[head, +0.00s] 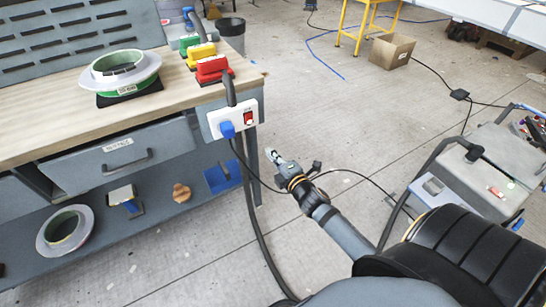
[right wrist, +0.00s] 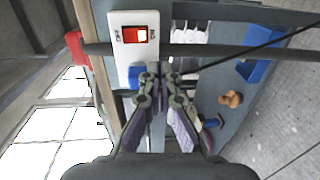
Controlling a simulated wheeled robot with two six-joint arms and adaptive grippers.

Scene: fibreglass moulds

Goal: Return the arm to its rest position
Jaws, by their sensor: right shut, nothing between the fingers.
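My right arm reaches in from the lower right of the head view. Its gripper (head: 275,157) is shut and empty, in the air in front of the workbench. In the right wrist view the closed fingertips (right wrist: 164,72) are just below the white switch box and hold nothing. The white switch box (head: 211,120) is fixed at the bench's corner, with a red rocker switch (head: 248,118) and a blue plug (head: 227,130). The rocker looks bright orange-red in the right wrist view (right wrist: 135,35). The gripper is apart from the box in the head view. My left gripper is not in view.
The workbench (head: 40,129) carries a round mould (head: 120,67) and red (head: 212,69), yellow and green blocks. Its lower shelf (head: 100,254) holds several items. Black cables hang by the bench and cross the floor. A grey cart (head: 470,170) stands right; open floor (head: 310,110) lies between.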

